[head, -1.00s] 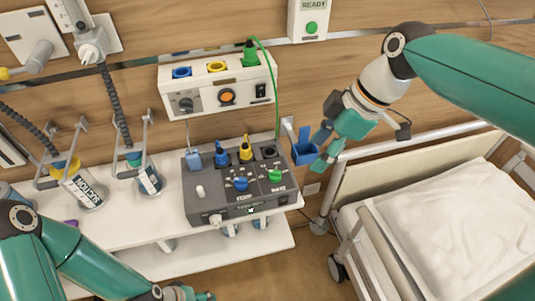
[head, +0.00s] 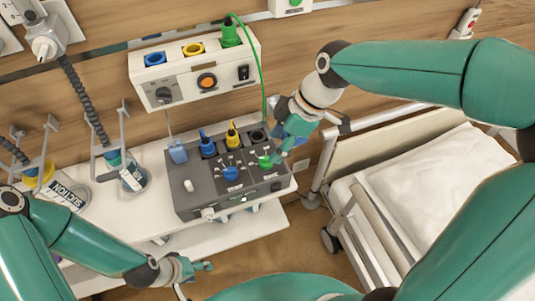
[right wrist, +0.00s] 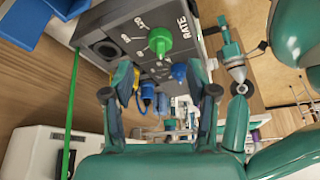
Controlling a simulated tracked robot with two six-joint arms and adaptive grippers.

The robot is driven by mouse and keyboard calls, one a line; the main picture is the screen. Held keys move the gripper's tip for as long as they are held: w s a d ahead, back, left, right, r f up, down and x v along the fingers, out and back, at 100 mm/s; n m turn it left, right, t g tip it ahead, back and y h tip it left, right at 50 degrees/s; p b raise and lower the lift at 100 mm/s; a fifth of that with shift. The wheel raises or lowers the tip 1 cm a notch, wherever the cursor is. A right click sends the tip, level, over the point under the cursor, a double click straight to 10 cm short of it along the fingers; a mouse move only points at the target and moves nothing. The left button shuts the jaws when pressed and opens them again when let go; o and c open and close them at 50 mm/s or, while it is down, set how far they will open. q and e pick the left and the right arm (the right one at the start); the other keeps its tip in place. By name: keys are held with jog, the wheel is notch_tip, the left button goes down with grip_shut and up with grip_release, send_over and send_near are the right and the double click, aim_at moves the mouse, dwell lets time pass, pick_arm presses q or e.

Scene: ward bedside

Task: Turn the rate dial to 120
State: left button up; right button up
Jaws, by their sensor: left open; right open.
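The green rate dial (head: 266,162) sits at the right of the grey device's (head: 206,205) sloped front. In the right wrist view the green dial (right wrist: 160,41) is beside the word RATE, with small marks around it; which one it points at I cannot tell. My right gripper (head: 284,150) is open over the right part of the device, its fingers close to the dial. In the right wrist view its open fingers (right wrist: 160,78) stand apart, with the dial ahead between them and nothing held. My left gripper (head: 205,267) is open and empty below the shelf front.
A blue knob (head: 231,173) is left of the dial. Blue (head: 207,146) and yellow (head: 232,135) plugs stand upright behind it. A green cable (head: 264,80) hangs from the white wall unit (head: 195,87) nearby. The bed (head: 440,180) is at the right.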

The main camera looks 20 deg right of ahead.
aim_at(267, 158)
jog(key=x, duration=0.6)
jog(key=shift+f, duration=0.1)
grip_shut()
